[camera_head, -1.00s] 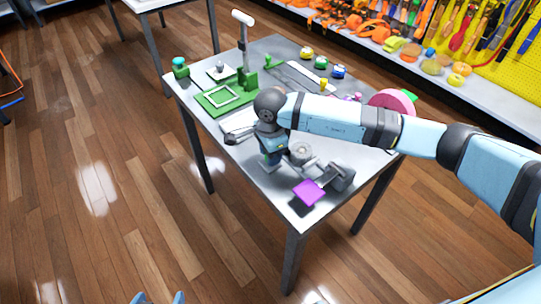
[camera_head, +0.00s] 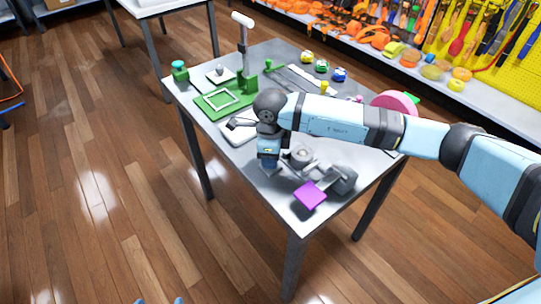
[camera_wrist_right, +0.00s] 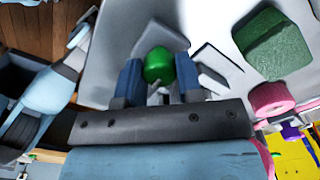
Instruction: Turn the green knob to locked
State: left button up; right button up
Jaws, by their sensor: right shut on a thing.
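The green knob (camera_wrist_right: 158,66) is a rounded green piece in the right wrist view. It sits between the two blue fingers of my right gripper (camera_wrist_right: 159,82), which is shut on it. In the head view my right gripper (camera_head: 269,165) points down over the near part of the grey table, and my wrist hides the knob there. No locked marking is readable. At the bottom edge of the head view, two pale blue tips (camera_head: 160,301) barely show; they look like my left gripper, mostly cut off.
The grey table (camera_head: 290,212) holds a purple square pad (camera_head: 309,196) near its front corner. A green frame (camera_head: 222,100), a tall white-topped post (camera_head: 243,45) and a pink roll (camera_head: 395,103) stand farther back. A shelf of tools lies beyond.

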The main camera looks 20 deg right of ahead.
dwell(0.4)
jog(key=o, duration=0.8)
jog(key=shift+o, duration=0.6)
jog(key=shift+r, duration=0.1)
notch_tip(320, 180, up, 14)
jog(key=shift+f, duration=0.25)
